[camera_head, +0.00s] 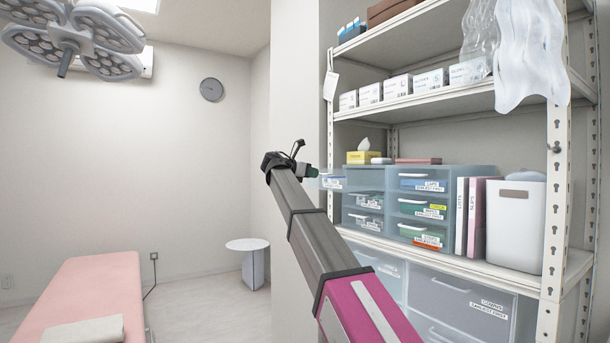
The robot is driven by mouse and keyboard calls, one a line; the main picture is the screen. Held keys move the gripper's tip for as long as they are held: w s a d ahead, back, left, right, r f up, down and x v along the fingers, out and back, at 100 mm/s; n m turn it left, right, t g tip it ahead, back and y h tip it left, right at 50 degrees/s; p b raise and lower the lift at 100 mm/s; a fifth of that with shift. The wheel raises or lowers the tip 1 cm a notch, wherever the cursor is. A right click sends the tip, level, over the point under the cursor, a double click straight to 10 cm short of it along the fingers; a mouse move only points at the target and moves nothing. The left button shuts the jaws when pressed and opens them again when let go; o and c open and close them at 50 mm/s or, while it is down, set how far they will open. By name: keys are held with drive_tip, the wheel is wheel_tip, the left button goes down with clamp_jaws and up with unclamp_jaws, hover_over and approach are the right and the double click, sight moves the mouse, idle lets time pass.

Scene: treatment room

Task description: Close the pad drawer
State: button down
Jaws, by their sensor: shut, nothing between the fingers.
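A translucent blue drawer cabinet (364,177) stands on the middle shelf of the rack. Its top left drawer (333,182) sticks out to the left and is open; its label is too small to read, so I cannot tell for sure that it is the pad drawer. The other small drawers look shut. My gripper (314,173) is at the end of my outstretched arm, close to the front of the open drawer. It is shut and empty. I cannot tell whether it touches the drawer, and my wrist hides part of that area.
Folders (476,217) and a white bin (515,222) stand right of the cabinet. A tissue box (363,157) sits on top. Larger drawers (459,303) are below. A pink treatment bed (95,285) and small round table (248,245) are left, with open floor between.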

drive_tip(key=r+x, duration=0.1)
drive_tip(key=x, duration=0.5)
drive_tip(key=r+x, duration=0.1)
drive_tip(key=x, duration=0.6)
drive_tip(key=r+x, duration=0.2)
drive_tip(key=x, duration=0.5)
drive_tip(key=shift+w+d, duration=0.35)
drive_tip(key=shift+d, duration=0.15)
drive_tip(key=shift+d+r, duration=0.1)
